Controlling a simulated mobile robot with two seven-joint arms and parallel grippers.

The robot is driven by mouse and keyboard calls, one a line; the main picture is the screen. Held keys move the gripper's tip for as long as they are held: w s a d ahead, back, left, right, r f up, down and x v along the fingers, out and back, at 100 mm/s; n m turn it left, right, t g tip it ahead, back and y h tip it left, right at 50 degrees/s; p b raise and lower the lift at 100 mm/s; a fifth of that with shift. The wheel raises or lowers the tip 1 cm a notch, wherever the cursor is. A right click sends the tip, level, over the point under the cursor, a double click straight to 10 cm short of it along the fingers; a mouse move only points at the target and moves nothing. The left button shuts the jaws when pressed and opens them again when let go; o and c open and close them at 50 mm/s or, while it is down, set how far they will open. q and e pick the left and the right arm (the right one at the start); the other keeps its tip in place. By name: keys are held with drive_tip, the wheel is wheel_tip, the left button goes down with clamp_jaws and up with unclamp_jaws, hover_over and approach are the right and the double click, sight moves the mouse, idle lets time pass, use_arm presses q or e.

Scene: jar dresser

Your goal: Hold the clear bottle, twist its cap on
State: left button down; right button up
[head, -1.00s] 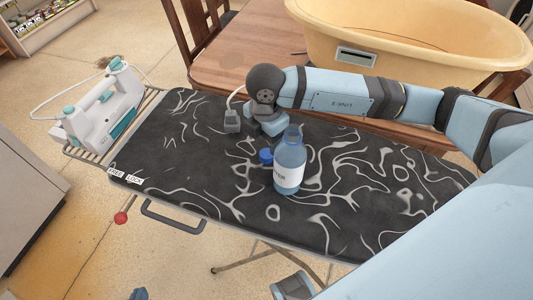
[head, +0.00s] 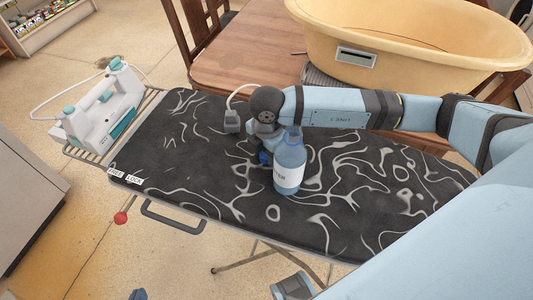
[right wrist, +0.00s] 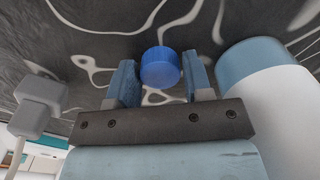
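The clear bluish bottle (head: 289,160) with a white label stands upright on the ironing board, its mouth uncovered. The blue cap (head: 264,157) lies on the board just left of the bottle, partly covered by my right gripper (head: 273,145) in the head view. In the right wrist view the cap (right wrist: 161,67) is between the open fingers of my right gripper (right wrist: 162,78), with a gap on both sides. The bottle (right wrist: 268,95) stands close to the right finger there. Only a small dark piece of what looks like my left gripper (head: 138,295) shows at the bottom edge; its fingers cannot be made out.
The dark patterned ironing board (head: 220,190) has free room left and right of the bottle. A grey plug-like block (head: 232,121) with a cord lies behind the cap. A white and teal iron (head: 103,110) stands at the left end. A yellow tub (head: 420,45) sits behind.

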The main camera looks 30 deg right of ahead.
drive_tip(key=c, duration=0.5)
wheel_tip(320, 180, up, 20)
drive_tip(key=shift+r+p, duration=0.1)
drive_tip(key=shift+p, duration=0.4)
idle(0.3)
